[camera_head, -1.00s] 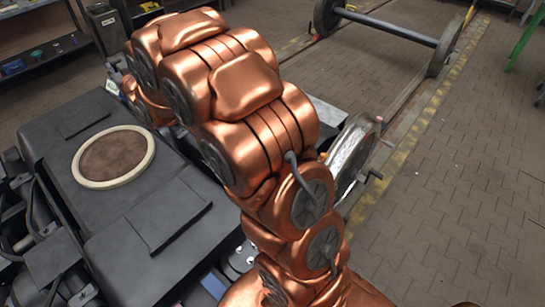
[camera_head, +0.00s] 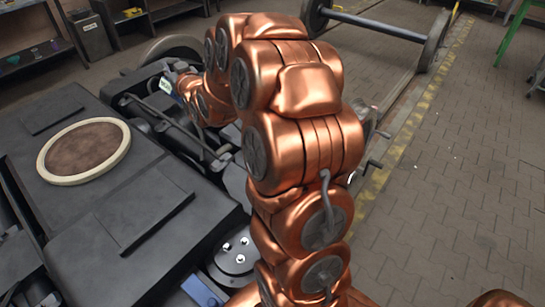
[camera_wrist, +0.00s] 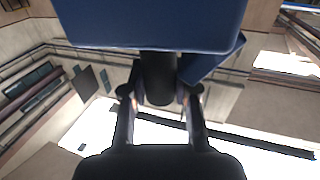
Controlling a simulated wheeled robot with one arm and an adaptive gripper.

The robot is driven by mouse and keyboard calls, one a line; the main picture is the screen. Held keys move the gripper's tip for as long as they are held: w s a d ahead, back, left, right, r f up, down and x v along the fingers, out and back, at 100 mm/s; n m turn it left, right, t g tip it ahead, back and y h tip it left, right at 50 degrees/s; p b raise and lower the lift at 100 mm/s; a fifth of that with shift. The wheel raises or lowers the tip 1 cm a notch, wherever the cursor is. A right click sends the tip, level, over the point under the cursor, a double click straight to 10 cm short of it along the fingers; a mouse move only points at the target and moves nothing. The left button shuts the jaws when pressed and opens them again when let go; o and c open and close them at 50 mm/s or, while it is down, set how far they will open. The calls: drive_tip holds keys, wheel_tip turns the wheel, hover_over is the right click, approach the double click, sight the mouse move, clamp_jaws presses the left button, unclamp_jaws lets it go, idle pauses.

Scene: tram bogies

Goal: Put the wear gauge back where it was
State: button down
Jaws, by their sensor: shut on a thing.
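My gripper (camera_wrist: 158,93) is in the wrist view, with its two dark fingers closed on a dark cylindrical part. A large blue block (camera_wrist: 150,22) sits beyond that part and fills the top of the view. The two look like one held piece, which I take to be the wear gauge, though its full shape is cut off. The piece is in the air, with shelves and walls far behind it. In the head view my copper arm reaches over the bogie's edge.
The dark bogie frame (camera_head: 150,265) with a round brown pad (camera_head: 84,150) lies left of my arm. A wheelset (camera_head: 375,22) stands at the back. Shelving (camera_head: 35,60) and a grey bin (camera_head: 88,35) are at the back left. The paved floor at right is open.

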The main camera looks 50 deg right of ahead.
drive_tip(key=s+d+f+m+g+h+b, duration=0.1)
drive_tip(key=s+d+f+h+b, duration=0.1)
drive_tip(key=s+d+f+b, duration=0.7)
drive_tip(key=s+d+f+m+h+b, duration=0.1)
drive_tip(key=s+d+f+b, duration=0.3)
drive_tip(key=f+b, duration=0.95)
drive_tip(key=s+d+f+m+g+h+b, duration=0.15)
drive_tip(key=s+d+f+b, duration=0.35)
drive_tip(key=s+f+b, duration=0.6)
drive_tip(key=shift+t, duration=0.35)
drive_tip(key=w+d+p, duration=0.2)
drive_tip(key=w+d, duration=0.2)
drive_tip(key=w+d+f+p, duration=0.1)
drive_tip(key=w+d+p, duration=0.1)
drive_tip(key=w+d, duration=0.2)
drive_tip(key=w+d+f+p, duration=0.1)
drive_tip(key=w+d+p, duration=0.1)
drive_tip(key=w+d, duration=0.2)
drive_tip(key=shift+w+d+f+p, duration=0.2)
drive_tip(key=shift+w+p, duration=0.1)
drive_tip(key=shift+w, duration=0.15)
drive_tip(key=shift+r, duration=0.1)
